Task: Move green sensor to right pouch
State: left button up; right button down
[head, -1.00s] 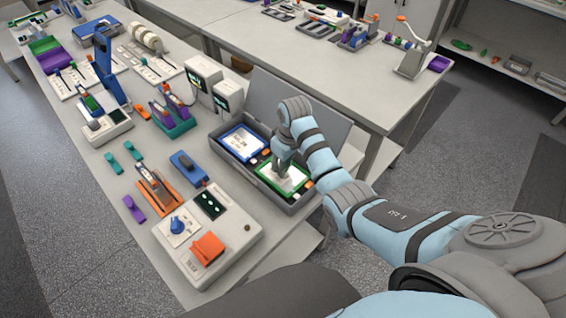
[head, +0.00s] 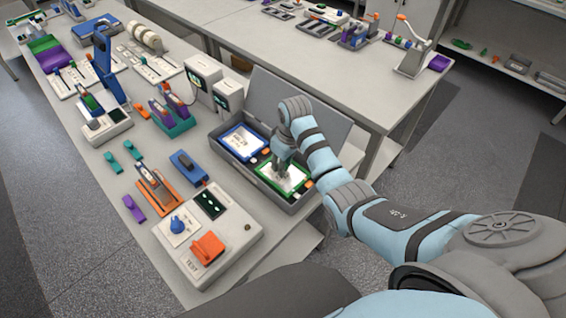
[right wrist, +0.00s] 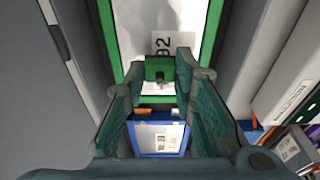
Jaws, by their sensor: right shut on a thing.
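The green sensor (right wrist: 158,68) is a small green block with a dark knob, between my fingertips in the right wrist view. My right gripper (head: 281,172) reaches down into the open grey case and is shut on the sensor; its fingers (right wrist: 160,80) flank it in the wrist view. Below or behind it is the right pouch, white with a green frame (head: 293,184), also in the wrist view (right wrist: 202,45). In the head view the gripper hides the sensor, and whether it touches the pouch is unclear. My left gripper is out of view.
A blue-framed pouch (head: 242,141) lies in the left half of the case (head: 244,172), whose lid stands open behind. A white tester with an orange block (head: 207,248) sits in front. White instruments (head: 203,80) stand beyond the case's left side.

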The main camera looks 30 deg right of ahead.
jog(key=shift+f, duration=0.55)
jog(key=c, duration=1.2)
grip_release()
jog(key=shift+c, duration=0.2)
jog(key=shift+r, duration=0.1)
